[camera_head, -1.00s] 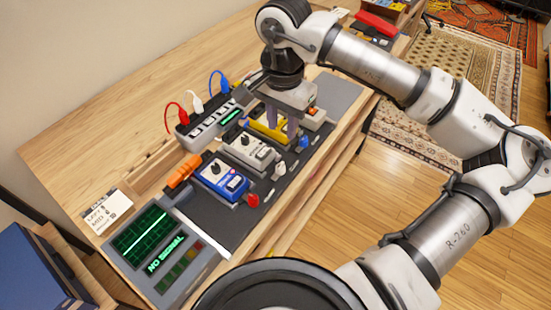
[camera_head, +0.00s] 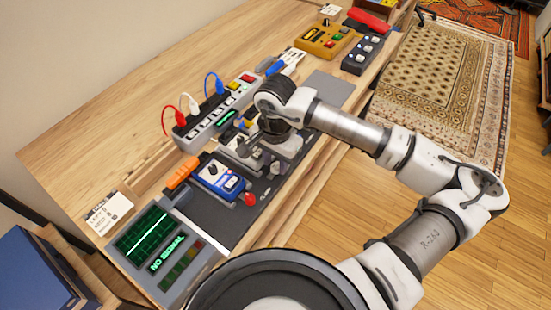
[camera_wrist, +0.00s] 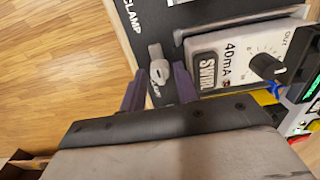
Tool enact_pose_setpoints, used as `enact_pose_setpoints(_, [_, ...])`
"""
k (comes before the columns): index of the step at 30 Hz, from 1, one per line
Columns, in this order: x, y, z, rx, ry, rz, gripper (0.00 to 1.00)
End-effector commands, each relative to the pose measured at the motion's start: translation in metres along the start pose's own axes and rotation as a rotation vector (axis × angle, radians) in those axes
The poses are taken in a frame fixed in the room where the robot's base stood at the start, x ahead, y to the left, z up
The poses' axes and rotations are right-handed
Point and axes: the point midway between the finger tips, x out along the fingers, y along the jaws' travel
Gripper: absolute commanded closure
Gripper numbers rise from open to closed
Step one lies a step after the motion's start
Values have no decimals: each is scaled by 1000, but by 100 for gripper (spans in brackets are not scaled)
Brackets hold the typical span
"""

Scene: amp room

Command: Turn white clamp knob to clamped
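The white clamp knob (camera_wrist: 159,70) shows in the wrist view on the dark board's edge, beside the white SWIRL pedal (camera_wrist: 232,48). My gripper (camera_wrist: 157,86) is open, with one purple-grey finger on each side of the knob. A gap shows on both sides, so I see no grip on it. In the head view my gripper (camera_head: 272,163) is low over the board at the white pedal (camera_head: 233,155). It hides part of the pedal and most of the knob's area there.
A blue pedal (camera_head: 219,181) and a red knob (camera_head: 249,200) sit close on the left. A power strip (camera_head: 210,118) with coloured plugs runs behind. A screen unit (camera_head: 153,240) stands at the front left. Yellow (camera_head: 325,40) and dark (camera_head: 367,53) boxes are farther back.

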Motion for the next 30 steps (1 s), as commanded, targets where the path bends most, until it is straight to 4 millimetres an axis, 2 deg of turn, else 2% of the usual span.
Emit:
enact_pose_setpoints(2, [0, 0, 0, 0, 0, 0, 69])
enact_pose_setpoints(9, [0, 0, 0, 0, 0, 0, 99])
enact_pose_setpoints(10, [0, 0, 0, 0, 0, 0, 100])
enact_pose_setpoints(20, [4, 0, -1, 49, 3, 0, 100])
enact_pose_setpoints(30, [9, 0, -1, 281, 6, -1, 100])
